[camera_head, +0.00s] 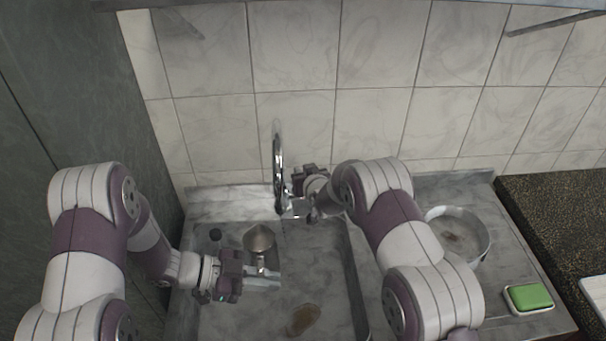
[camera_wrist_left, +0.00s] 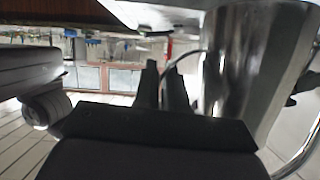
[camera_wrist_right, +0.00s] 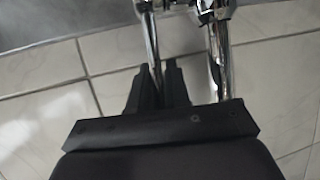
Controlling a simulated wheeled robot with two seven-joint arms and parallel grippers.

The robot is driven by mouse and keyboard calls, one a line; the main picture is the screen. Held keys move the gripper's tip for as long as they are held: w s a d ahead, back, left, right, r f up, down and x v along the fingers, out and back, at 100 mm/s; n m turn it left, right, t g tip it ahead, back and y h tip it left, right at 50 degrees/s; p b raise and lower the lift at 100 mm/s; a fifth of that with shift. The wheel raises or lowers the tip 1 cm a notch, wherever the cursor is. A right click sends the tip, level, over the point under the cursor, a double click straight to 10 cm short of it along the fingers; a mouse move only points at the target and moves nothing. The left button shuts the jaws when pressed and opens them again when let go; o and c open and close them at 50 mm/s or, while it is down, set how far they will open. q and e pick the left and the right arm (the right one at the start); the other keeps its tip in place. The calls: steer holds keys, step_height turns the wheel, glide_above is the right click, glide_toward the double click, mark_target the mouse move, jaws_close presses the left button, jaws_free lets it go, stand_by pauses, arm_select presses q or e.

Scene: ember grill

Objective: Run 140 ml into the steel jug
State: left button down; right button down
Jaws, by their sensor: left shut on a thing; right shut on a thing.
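The steel jug (camera_head: 258,238) is over the left part of the sink, its mouth facing up, a little left of and in front of the chrome tap (camera_head: 279,175). My left gripper (camera_head: 248,272) is beside the jug; in the left wrist view its fingers (camera_wrist_left: 172,88) are shut on what looks like the handle, next to the jug's shiny wall (camera_wrist_left: 235,70). My right gripper (camera_head: 305,207) is at the tap's base. In the right wrist view its fingers (camera_wrist_right: 158,85) are shut on a thin chrome lever (camera_wrist_right: 152,45). I cannot make out a water stream or the level inside the jug.
The grey stone sink (camera_head: 348,270) has a brown oval patch or object (camera_head: 303,319) on its floor. A pan (camera_head: 486,245) with brown residue and a green sponge (camera_head: 530,296) in a dish lie right, beyond my right arm. Tiled wall stands behind; a dark panel stands left.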

steer(key=c, duration=1.2)
jaws_free()
steer(key=shift+o, duration=0.2)
steer(key=v, duration=1.2)
steer(key=shift+f, duration=0.1)
